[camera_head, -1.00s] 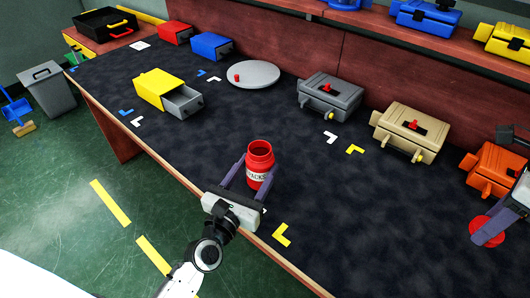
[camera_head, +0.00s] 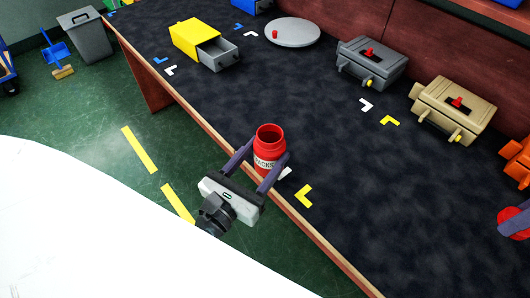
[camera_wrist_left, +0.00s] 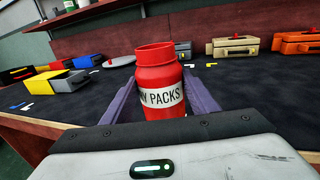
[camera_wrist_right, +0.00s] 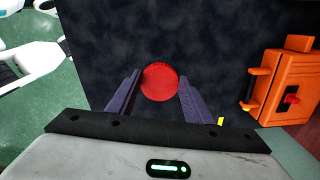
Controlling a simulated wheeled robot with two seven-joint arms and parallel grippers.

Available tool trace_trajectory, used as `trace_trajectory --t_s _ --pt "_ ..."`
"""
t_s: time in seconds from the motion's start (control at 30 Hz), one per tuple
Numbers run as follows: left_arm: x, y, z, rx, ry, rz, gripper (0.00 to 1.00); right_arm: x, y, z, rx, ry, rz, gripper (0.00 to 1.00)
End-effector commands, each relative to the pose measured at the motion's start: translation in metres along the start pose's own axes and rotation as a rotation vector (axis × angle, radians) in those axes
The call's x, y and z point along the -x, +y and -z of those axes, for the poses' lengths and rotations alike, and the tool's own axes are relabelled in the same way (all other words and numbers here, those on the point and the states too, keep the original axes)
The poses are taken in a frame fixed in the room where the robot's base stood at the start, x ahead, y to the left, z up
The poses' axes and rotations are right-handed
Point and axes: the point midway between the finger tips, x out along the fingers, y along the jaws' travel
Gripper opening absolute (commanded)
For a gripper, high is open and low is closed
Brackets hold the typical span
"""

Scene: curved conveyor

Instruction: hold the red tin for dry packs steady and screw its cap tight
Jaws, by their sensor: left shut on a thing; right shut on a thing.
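The red tin (camera_head: 268,147) with a white label stands upright and uncapped near the table's front edge; its open mouth shows dark inside. My left gripper (camera_head: 256,160) is shut on the tin's body, one finger on each side; the left wrist view shows the tin (camera_wrist_left: 160,80) between the fingers. The round red cap (camera_wrist_right: 160,82) is held between the fingers of my right gripper (camera_wrist_right: 158,90), above the dark table. In the head view the cap (camera_head: 511,224) and part of that gripper show at the far right edge, well apart from the tin.
A grey case (camera_head: 372,66), a tan case (camera_head: 453,108) and an orange case (camera_wrist_right: 283,80) stand along the back. A round grey plate (camera_head: 293,33) with a small red piece and a yellow box with a grey drawer (camera_head: 217,53) stand further left. The table between tin and cap is clear.

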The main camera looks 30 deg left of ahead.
Motion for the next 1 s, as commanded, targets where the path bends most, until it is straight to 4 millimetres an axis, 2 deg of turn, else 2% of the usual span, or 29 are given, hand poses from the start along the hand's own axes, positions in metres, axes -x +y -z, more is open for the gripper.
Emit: trace_trajectory --t_s 0.03,0.17,0.47,0.57,0.67,0.77,1.0 --pt "0.000 0.000 0.000 0.000 -0.001 0.000 0.35 0.000 0.000 0.000 0.000 0.000 0.000 0.26" --pt "0.000 0.000 0.000 0.000 -0.001 0.000 0.13 0.000 0.000 0.000 0.000 0.000 0.000 0.26" --pt "0.000 0.000 -0.001 0.000 -0.001 -0.001 0.13 0.000 0.001 0.000 0.008 0.000 0.000 0.26" --pt "0.001 0.000 -0.005 -0.001 -0.006 -0.003 0.13 0.002 0.004 -0.003 0.072 -0.002 0.003 0.26" --pt "0.005 0.001 -0.013 -0.001 -0.013 -0.010 0.13 0.006 0.015 -0.008 0.233 -0.005 0.009 0.26" --pt "0.011 0.002 -0.026 -0.002 -0.025 -0.022 0.13 0.012 0.031 -0.015 0.487 -0.009 0.017 0.26" --pt "0.027 0.005 -0.059 -0.002 -0.032 -0.051 0.13 0.024 0.085 -0.025 1.225 -0.007 0.024 0.26"
